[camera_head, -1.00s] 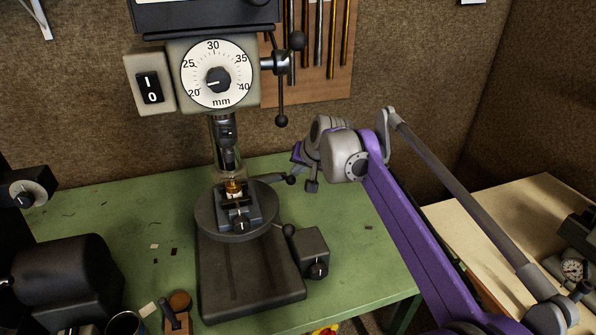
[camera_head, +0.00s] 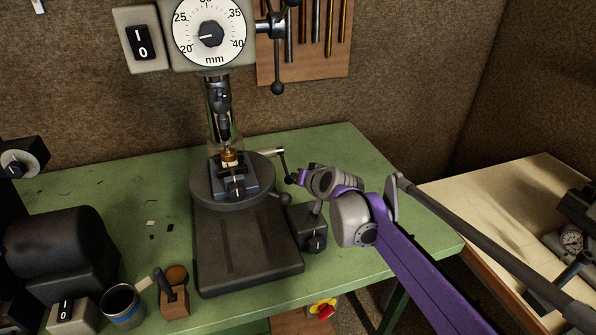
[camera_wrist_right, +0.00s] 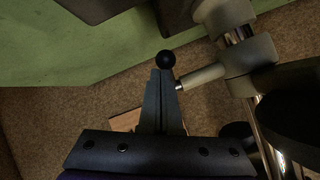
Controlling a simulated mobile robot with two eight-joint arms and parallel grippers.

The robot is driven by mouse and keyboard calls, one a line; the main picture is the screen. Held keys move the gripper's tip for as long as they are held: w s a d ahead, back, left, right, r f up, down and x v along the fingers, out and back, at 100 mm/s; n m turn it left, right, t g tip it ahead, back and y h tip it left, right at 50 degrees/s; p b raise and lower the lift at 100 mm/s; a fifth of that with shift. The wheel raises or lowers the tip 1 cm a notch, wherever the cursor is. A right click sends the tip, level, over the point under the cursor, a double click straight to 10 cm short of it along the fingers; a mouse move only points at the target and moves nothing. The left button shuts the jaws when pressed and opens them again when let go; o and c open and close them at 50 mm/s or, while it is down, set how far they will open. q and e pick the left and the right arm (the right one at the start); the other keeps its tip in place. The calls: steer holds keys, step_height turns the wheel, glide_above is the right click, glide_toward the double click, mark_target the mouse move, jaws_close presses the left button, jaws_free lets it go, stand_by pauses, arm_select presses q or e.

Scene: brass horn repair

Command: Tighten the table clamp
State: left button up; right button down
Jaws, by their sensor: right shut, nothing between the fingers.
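The drill press's round work table (camera_head: 203,193) sits on its column. The table clamp (camera_head: 266,153) shows as a light shaft behind the table, with a dark handle (camera_head: 284,166) sloping down from its right end. My right gripper (camera_head: 296,178) is shut and empty, its tips beside the handle's lower end. In the right wrist view the closed fingers (camera_wrist_right: 163,78) point at a black ball knob (camera_wrist_right: 166,59), with the clamp shaft (camera_wrist_right: 200,76) to the right. I cannot tell whether the fingers touch the knob. My left gripper is out of view.
A vise (camera_head: 236,184) holding a small brass part stands on the work table under the drill. A switch box (camera_head: 308,228) and another ball knob (camera_head: 285,198) are close below my gripper. The green bench (camera_head: 345,150) is clear behind my right arm.

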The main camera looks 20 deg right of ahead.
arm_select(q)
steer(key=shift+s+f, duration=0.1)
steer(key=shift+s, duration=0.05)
arm_select(e)
steer(key=shift+s+f, duration=0.1)
steer(key=shift+f, duration=0.4)
steer(key=shift+a+f, duration=0.1)
steer(key=shift+f, duration=0.05)
